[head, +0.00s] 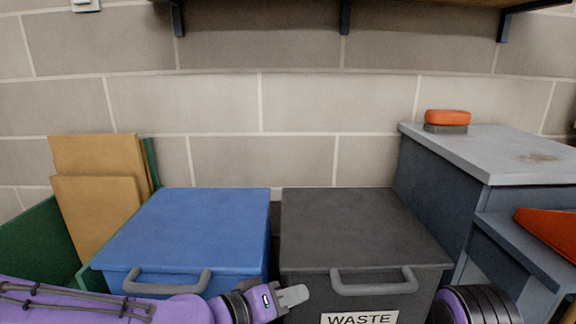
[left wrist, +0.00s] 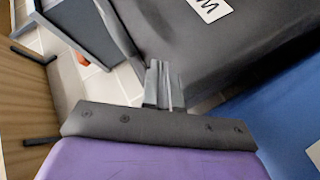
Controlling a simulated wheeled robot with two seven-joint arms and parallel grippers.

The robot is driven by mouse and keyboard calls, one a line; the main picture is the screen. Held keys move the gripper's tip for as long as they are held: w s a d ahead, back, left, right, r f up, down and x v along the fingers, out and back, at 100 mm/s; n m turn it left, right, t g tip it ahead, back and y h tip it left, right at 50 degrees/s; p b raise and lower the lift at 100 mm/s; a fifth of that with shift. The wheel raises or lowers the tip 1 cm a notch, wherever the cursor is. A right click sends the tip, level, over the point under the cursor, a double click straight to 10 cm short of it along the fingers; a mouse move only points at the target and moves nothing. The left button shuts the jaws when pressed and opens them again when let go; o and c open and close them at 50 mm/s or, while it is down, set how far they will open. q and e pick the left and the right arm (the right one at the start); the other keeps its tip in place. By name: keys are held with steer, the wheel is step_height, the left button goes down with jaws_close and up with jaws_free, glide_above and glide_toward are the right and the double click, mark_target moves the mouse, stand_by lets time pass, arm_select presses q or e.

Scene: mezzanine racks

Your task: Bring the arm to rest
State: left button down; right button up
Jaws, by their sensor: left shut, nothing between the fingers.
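My left arm is purple and comes in from the left along the bottom of the head view. My left gripper (head: 293,296) is shut and empty, in front of the gap between the blue bin and the dark waste bin. In the left wrist view its grey fingers (left wrist: 164,84) are together with nothing between them. A purple and black part of mine shows at the bottom right of the head view. My right gripper is not in view.
A blue lidded bin (head: 195,225) and a dark bin (head: 350,225) labelled WASTE stand side by side. Left is a green crate (head: 40,240) with cardboard (head: 95,215). Right is a grey cabinet (head: 480,150) bearing an orange-and-grey block (head: 447,119). A shelf hangs above.

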arm_select(q)
steer(key=s+a+f+n+g+y, duration=0.1)
steer(key=s+a+f+n+y, duration=0.15)
steer(key=a+f, duration=0.45)
steer(key=s+a+f+n+y, duration=0.2)
steer(key=f+n+y, duration=0.1)
steer(key=f, duration=0.8)
steer(key=s+a+f+n+g+y, duration=0.1)
steer(key=s+a+f+n+y, duration=0.15)
steer(key=a+f, duration=0.45)
steer(key=s+a+f+m+g+y, duration=0.25)
steer(key=s+a+f+y, duration=0.35)
steer(key=s+a+f, duration=0.85)
steer(key=s+r+g+p, duration=0.1)
steer(key=s+r+p, duration=0.2)
steer(key=r+p, duration=2.9)
steer(key=shift+a+r+y, duration=0.3)
steer(key=shift+a+r, duration=0.05)
steer(key=shift+r, duration=0.05)
steer(key=shift+n, duration=0.25)
